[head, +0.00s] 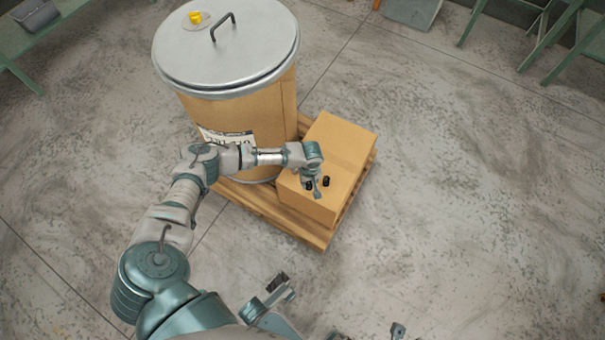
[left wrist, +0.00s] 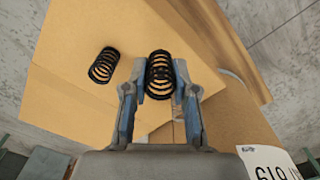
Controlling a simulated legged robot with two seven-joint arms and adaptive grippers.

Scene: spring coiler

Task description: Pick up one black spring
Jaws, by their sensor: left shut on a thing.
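Two black coil springs are on the cardboard box. My left gripper (head: 316,188) reaches down to the top of the box. In the left wrist view its two fingers (left wrist: 160,92) are shut on one black spring (left wrist: 160,70), which sits between the fingertips. This spring also shows beside the gripper in the head view (head: 309,186). The other black spring (left wrist: 103,65) lies apart, left of the fingers; in the head view it is just right of the gripper (head: 326,181). My right gripper (head: 338,308) shows partly at the bottom edge, its fingers spread wide and apparently empty.
The cardboard box (head: 345,140) stands on a wooden pallet (head: 270,222) beside a large drum (head: 225,45) with a metal lid. The drum's label (left wrist: 268,163) shows in the wrist view. Open concrete floor lies right of the pallet. Green-legged tables stand at the far corners.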

